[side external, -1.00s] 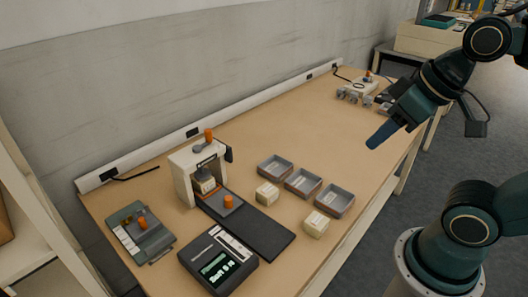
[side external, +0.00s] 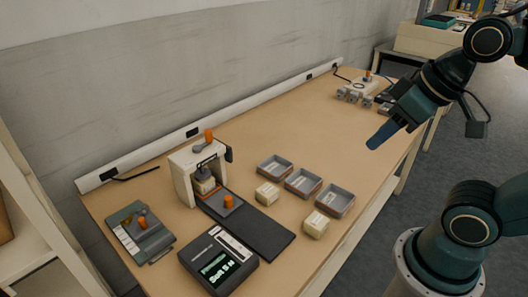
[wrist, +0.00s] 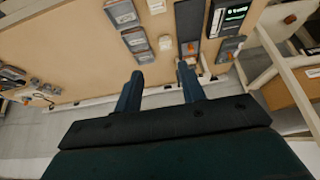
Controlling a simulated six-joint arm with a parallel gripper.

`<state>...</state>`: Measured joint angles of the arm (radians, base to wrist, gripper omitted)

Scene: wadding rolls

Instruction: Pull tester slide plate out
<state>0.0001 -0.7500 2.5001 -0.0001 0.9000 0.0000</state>
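The tester (side external: 184,180) is a pale frame with an orange-tipped lever on top, at the left of the bench in the side view. A cream wadding piece (side external: 205,187) sits inside it under the grey press part. The slide plate (side external: 219,204), grey with an orange knob (side external: 228,201), sits partly in the tester, at the inner end of a long dark track (side external: 262,234). The tester also shows in the wrist view (wrist: 189,63), partly behind a finger. My gripper (side external: 383,134) is far off to the right, above the bench's front edge. In the wrist view its fingers (wrist: 160,69) are apart with nothing between them.
Three grey trays (side external: 303,182) and two cream blocks (side external: 316,225) stand right of the track. A display unit (side external: 218,262) is in front of the tester, and a green-grey device (side external: 140,232) is to its left.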

